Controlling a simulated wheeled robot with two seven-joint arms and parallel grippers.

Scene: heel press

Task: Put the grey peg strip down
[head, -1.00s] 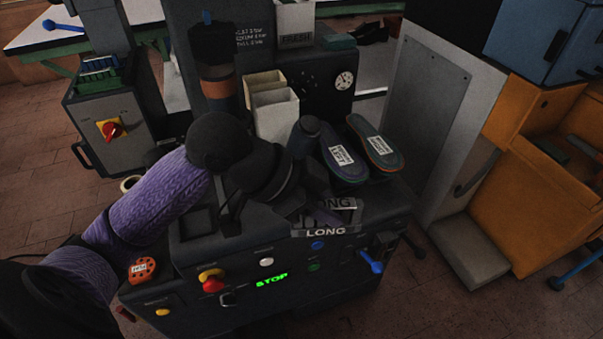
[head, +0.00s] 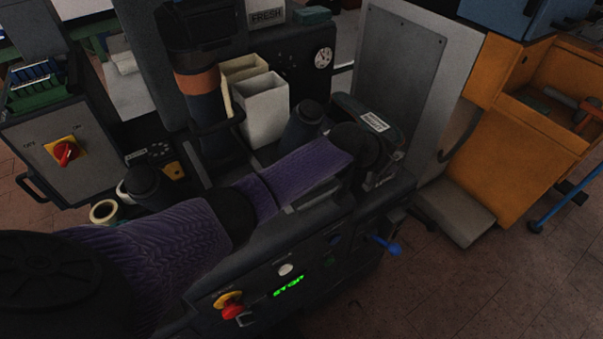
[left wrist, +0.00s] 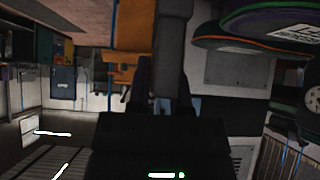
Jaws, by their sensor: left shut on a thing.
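The grey peg strip (left wrist: 174,45) shows in the left wrist view as a dark grey bar running up from my left gripper (left wrist: 165,92). The gripper is shut on it. In the head view my left arm reaches in from the left across the press and hides the jaws and the strip. The wrist sits at the press's right end, in front of the labelled soles (head: 374,121). The strip's pegs cannot be made out, nor whether it touches anything. My right gripper is not in view.
A white bin (head: 262,108) stands behind my arm. The press front carries a red stop button (head: 232,311), a green STOP display (head: 288,287) and a blue-knobbed lever (head: 385,246). A grey panel (head: 412,75) and an orange cabinet (head: 530,150) stand to the right.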

